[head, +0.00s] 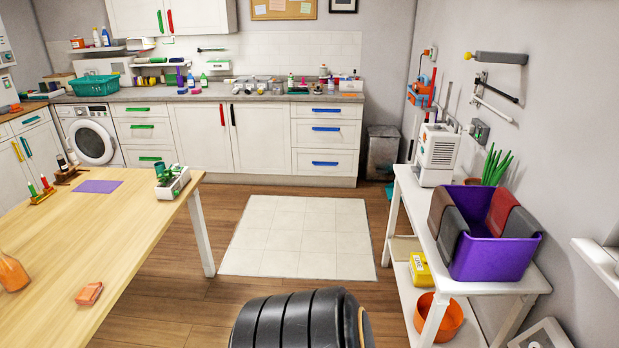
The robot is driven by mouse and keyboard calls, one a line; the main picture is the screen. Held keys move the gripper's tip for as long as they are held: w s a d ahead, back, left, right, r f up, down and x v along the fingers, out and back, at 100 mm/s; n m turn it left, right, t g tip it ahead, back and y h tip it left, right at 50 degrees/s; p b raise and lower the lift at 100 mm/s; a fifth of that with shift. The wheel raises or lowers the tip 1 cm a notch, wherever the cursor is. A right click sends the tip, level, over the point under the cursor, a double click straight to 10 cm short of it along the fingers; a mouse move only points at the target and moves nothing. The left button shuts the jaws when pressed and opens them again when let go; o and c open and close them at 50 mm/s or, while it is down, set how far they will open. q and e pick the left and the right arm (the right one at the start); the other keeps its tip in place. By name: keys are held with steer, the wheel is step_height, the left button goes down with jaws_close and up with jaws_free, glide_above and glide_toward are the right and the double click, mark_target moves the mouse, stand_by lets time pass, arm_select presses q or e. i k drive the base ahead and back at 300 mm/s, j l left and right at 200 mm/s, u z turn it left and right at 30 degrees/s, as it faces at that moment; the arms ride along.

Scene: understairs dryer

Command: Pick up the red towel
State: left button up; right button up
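A brown towel (439,208) and a grey towel (454,232) hang over the bin's left rim. A dark grey towel (522,224) hangs over its right side, beside the red one. The lower part of the red towel goes down into the bin. Neither of my grippers is in view.
The white shelf unit (425,205) stands along the right wall and carries a white machine (437,155) behind the bin. A yellow box (420,271) and orange bowl (440,318) sit below. A wooden table (110,235) is at left; tiled floor (298,235) is clear.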

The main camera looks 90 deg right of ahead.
mark_target(503, 202)
steer(key=z, duration=4)
